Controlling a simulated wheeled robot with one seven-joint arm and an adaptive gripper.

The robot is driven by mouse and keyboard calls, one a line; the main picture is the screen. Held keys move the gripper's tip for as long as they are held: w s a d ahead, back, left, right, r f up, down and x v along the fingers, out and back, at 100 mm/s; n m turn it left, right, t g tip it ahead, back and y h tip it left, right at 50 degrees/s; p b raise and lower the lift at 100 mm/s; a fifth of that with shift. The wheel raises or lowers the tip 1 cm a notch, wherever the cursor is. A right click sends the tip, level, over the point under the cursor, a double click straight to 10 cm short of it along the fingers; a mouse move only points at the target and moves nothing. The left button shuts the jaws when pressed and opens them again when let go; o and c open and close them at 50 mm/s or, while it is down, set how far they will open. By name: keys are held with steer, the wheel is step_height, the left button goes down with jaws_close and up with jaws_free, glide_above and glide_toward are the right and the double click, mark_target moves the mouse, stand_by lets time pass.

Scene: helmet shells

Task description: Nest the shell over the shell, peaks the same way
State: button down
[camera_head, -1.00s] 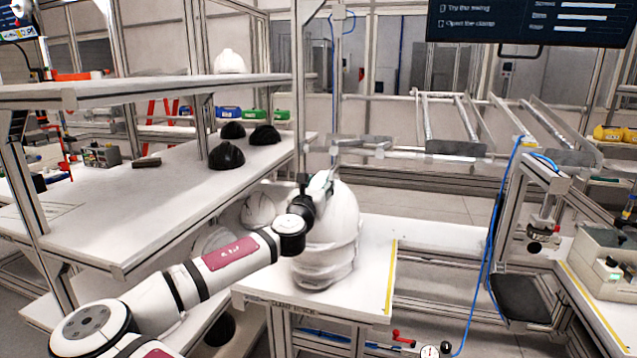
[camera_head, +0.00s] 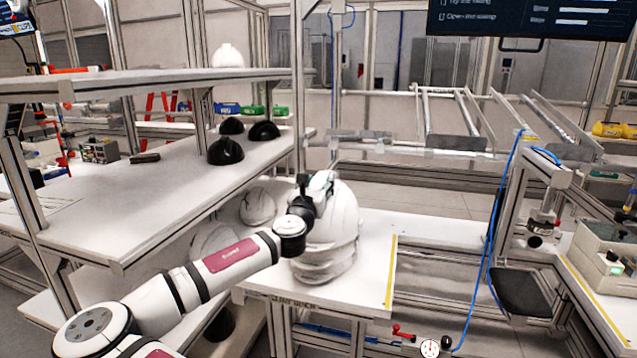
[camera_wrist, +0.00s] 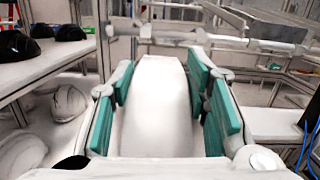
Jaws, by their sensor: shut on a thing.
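A white helmet shell (camera_head: 338,213) is in my gripper (camera_head: 322,182), above the small white bench in the head view. Under it are more white shells (camera_head: 325,267), stacked on the bench top; the upper shell appears to rest on or sit just over them, and I cannot tell whether there is a gap. In the wrist view the held shell (camera_wrist: 160,105) fills the space between the green pads of my gripper (camera_wrist: 163,95). The pads are shut on it from both sides. The direction of the peaks is not clear.
The bench (camera_head: 372,285) has free room right of the stack, with a yellow strip near its edge. A rack (camera_head: 150,200) on the left holds several black shells (camera_head: 226,151), white shells (camera_head: 258,206) lower down, and one white shell (camera_head: 228,57) on top.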

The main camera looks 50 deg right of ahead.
steer(key=shift+f, duration=0.35)
steer(key=c, duration=0.8)
jaws_free()
steer(key=v, duration=1.2)
steer(key=shift+a+r, duration=0.1)
